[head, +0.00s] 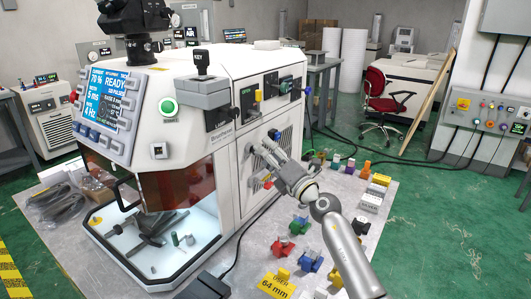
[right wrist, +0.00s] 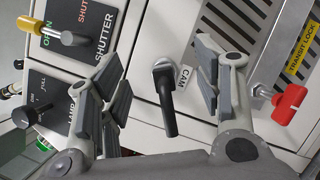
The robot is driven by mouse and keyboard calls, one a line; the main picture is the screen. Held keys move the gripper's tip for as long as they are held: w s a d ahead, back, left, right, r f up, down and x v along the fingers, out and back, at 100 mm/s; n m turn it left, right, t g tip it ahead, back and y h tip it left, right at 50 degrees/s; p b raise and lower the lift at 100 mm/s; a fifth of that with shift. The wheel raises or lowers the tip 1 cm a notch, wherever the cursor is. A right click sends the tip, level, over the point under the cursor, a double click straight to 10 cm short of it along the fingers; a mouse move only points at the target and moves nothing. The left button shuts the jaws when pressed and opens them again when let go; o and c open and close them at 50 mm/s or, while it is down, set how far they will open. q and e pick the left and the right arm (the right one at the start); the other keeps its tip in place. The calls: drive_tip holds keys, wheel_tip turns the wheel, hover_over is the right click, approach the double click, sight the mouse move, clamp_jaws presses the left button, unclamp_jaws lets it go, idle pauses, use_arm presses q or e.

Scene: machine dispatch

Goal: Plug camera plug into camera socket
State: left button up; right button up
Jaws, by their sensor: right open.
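A black elbow-shaped plug (right wrist: 169,108) with a metal collar (right wrist: 163,70) sits against the white machine wall beside the "CAM" label (right wrist: 184,77) in the right wrist view. The camera socket behind the collar is hidden, so I cannot tell how deep the plug sits. My right gripper (right wrist: 160,82) is open, with one finger on each side of the plug and visible gaps to both. In the head view my right gripper (head: 268,158) is at the machine's side panel, where the plug is too small to make out clearly. My left gripper is not in view.
The shutter panel (right wrist: 84,22) and a lamp panel with a black knob (right wrist: 27,117) are left of the plug; a red transit-lock handle (right wrist: 291,101) is right. The white machine (head: 222,150) stands on a grey table (head: 255,240) with several coloured parts at right.

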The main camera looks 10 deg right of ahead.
drive_tip(key=shift+s+d+p, duration=0.8)
drive_tip(key=shift+s+d, duration=0.75)
drive_tip(key=shift+s, duration=0.05)
